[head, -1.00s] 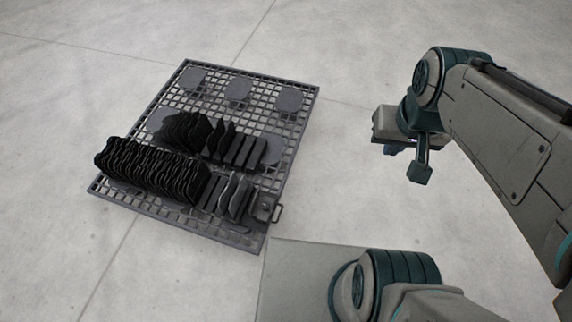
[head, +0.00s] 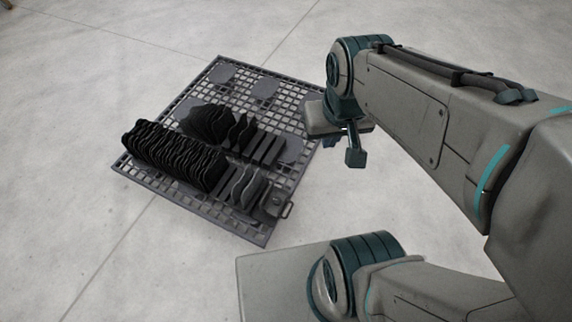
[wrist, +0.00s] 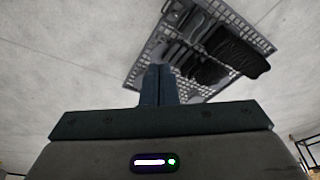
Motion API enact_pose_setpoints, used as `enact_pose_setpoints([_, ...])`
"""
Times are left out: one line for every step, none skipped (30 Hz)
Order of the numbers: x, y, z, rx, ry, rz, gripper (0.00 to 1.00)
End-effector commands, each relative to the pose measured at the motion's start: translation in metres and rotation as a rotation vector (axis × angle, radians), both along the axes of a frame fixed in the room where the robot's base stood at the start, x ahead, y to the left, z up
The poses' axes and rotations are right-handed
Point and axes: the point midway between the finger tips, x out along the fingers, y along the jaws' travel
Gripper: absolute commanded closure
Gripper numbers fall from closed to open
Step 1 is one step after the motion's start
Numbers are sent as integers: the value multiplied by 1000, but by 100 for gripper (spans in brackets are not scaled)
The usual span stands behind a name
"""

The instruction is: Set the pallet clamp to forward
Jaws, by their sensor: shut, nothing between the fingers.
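A dark grid pallet (head: 184,98) lies flat on the floor left of my arm. What looks like the pallet clamp, a small grey block with a loop handle (head: 287,210), sits at its near right corner. Its setting is too small to read. In the wrist view the pallet (wrist: 131,78) is at the upper right; a grey piece at its top corner (wrist: 176,11) may be the clamp. My gripper (head: 329,142) hangs over the pallet's right edge in the head picture, apart from the clamp. Its blue fingers (wrist: 158,72) are together and empty.
A row of black wavy plates (head: 172,155) and a second dark group (head: 210,122) stand on the pallet. Several flat grey pads (head: 264,88) lie at its far side. The concrete floor (head: 90,60) around it is clear.

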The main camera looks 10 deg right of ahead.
Motion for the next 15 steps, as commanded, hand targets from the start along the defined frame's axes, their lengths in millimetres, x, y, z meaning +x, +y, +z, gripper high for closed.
enact_pose_setpoints([0,0,0,0,0,0,100])
enact_pose_setpoints([0,0,0,0,0,0,100])
enact_pose_setpoints([0,0,0,0,0,0,100])
enact_pose_setpoints([0,0,-1,1,1,-1,100])
enact_pose_setpoints([1,0,-2,3,3,-3,100])
enact_pose_setpoints([2,0,-6,10,9,-9,100])
enact_pose_setpoints([3,1,-10,18,16,-15,100])
enact_pose_setpoints([5,2,-15,28,25,-25,100])
enact_pose_setpoints([8,3,-24,46,40,-40,100])
enact_pose_setpoints([11,5,-32,63,55,-54,100])
enact_pose_setpoints([14,6,-41,84,71,-73,100])
enact_pose_setpoints([19,8,-55,115,96,-102,100])
enact_pose_setpoints([23,10,-67,141,116,-125,100])
enact_pose_setpoints([28,11,-79,169,135,-152,100])
enact_pose_setpoints([35,13,-95,208,163,-190,100])
